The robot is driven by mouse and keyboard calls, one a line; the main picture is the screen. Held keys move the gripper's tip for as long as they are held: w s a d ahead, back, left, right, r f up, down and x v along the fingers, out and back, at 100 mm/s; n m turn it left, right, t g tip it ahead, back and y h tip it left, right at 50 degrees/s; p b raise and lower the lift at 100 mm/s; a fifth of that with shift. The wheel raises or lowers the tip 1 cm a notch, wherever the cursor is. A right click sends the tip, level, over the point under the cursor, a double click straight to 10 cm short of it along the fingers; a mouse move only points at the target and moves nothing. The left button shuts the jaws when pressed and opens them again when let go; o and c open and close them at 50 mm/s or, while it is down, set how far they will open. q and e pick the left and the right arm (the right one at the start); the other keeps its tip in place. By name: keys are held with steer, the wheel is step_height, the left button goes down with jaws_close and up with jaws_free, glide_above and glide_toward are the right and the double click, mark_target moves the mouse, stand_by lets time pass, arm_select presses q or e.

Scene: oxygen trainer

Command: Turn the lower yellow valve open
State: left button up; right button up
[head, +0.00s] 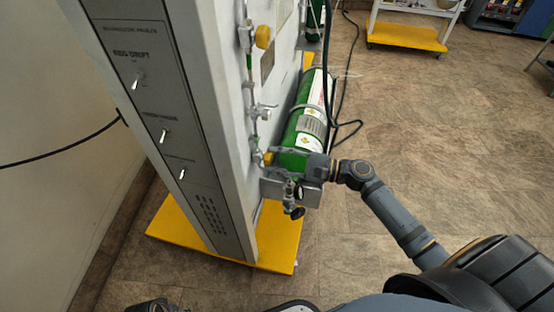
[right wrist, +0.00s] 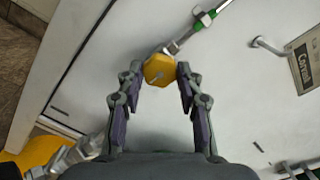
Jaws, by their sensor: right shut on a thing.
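The lower yellow valve (head: 268,158) is a small knob low on the side of the tall grey panel. It is partly covered by my right gripper (head: 276,157), which reaches in from the right. In the right wrist view the valve (right wrist: 159,69) is a yellow, many-sided knob between the two fingertips of my right gripper (right wrist: 158,74). The fingers are shut on its sides. A metal pipe with a green band leads away from the knob. The upper yellow valve (head: 263,37) sits higher on the same panel side, apart from the gripper.
A green cylinder (head: 307,122) stands behind my right gripper. The grey panel (head: 215,130) with several switches stands on a yellow base (head: 262,262). Metal fittings (head: 291,200) hang just below the gripper. The brown floor to the right is mostly clear.

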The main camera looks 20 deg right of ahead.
steer(key=shift+f, duration=0.1)
stand_by(0.4)
steer(key=o, duration=1.2)
steer(key=shift+s, duration=0.1)
steer(key=shift+c, duration=0.2)
